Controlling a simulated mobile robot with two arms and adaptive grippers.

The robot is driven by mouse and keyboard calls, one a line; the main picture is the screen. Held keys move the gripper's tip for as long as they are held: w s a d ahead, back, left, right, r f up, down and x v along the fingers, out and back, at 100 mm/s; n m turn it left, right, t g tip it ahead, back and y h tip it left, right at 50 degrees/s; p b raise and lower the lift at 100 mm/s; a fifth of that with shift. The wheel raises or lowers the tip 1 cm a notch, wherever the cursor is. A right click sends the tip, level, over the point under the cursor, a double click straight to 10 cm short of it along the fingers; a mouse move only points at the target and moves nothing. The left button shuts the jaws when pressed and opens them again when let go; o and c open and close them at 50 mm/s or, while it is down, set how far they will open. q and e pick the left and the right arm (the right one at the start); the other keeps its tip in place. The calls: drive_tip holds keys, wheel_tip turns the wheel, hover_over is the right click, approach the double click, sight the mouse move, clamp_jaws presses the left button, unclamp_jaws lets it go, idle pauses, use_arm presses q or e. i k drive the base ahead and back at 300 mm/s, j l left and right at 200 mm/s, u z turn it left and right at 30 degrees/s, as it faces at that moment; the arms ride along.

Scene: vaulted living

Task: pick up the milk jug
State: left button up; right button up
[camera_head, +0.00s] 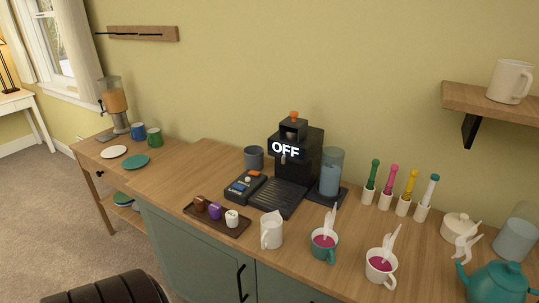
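A small white jug (271,233) with a spout and a handle stands upright near the front edge of the wooden counter, in front of the black coffee machine (311,158). It looks like the milk jug. Its inside cannot be made out. Neither of my grippers shows in the head view, and nothing is touching the jug.
Left of the jug is a dark tray (226,226) with small pods. To its right stand a teal mug (323,249) and a white mug (378,270) with dark pink contents. A teal teapot (497,284) is at far right. A wall shelf (468,100) overhangs the right side.

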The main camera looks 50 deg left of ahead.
sight(271, 223)
drive_tip(key=u, duration=1.5)
